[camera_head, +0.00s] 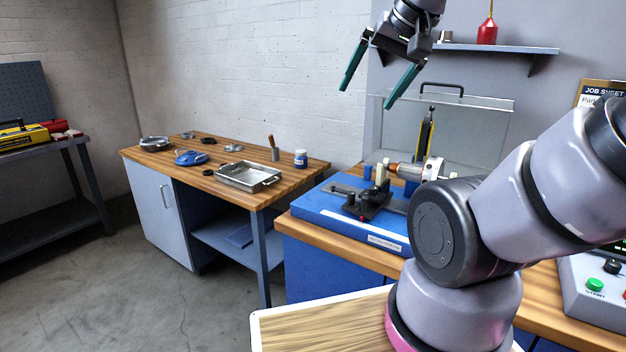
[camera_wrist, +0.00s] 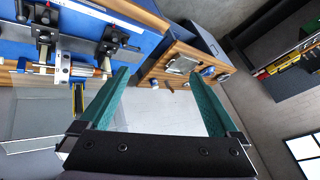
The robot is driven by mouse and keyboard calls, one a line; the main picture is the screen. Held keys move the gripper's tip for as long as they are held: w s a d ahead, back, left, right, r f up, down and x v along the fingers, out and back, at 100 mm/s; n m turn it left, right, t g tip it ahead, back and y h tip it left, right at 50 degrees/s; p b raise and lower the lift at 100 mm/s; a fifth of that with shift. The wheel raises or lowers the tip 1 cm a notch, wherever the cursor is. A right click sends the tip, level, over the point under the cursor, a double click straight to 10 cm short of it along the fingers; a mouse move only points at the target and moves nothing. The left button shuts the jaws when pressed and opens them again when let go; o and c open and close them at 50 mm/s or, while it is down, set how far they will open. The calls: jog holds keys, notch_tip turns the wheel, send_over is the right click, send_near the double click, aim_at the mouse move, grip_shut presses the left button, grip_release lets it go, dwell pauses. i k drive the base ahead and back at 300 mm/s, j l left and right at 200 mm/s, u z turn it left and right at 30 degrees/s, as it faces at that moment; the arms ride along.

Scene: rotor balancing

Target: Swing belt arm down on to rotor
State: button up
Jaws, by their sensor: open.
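The balancing machine has a blue bed (camera_head: 335,216) with black supports and a light end block. My gripper (camera_head: 367,97) is open and empty, high above and left of the belt arm, touching nothing. Its green fingers (camera_wrist: 160,73) are spread wide in the wrist view.
A clear guard (camera_head: 480,128) with a black handle stands behind the machine. A shelf (camera_head: 500,47) with a red oil can (camera_head: 487,32) is above. A side bench holds a metal tray (camera_head: 247,176) and small parts. A control box (camera_head: 597,290) is at right.

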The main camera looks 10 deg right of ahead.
aim_at(423, 146)
jog(key=i+j+z, duration=0.15)
jog(key=z, duration=0.25)
jog(key=i+j+z, duration=0.1)
jog(key=z, duration=0.3)
jog(key=j+z, duration=0.25)
jog(key=z, duration=0.15)
jog(key=i, duration=0.05)
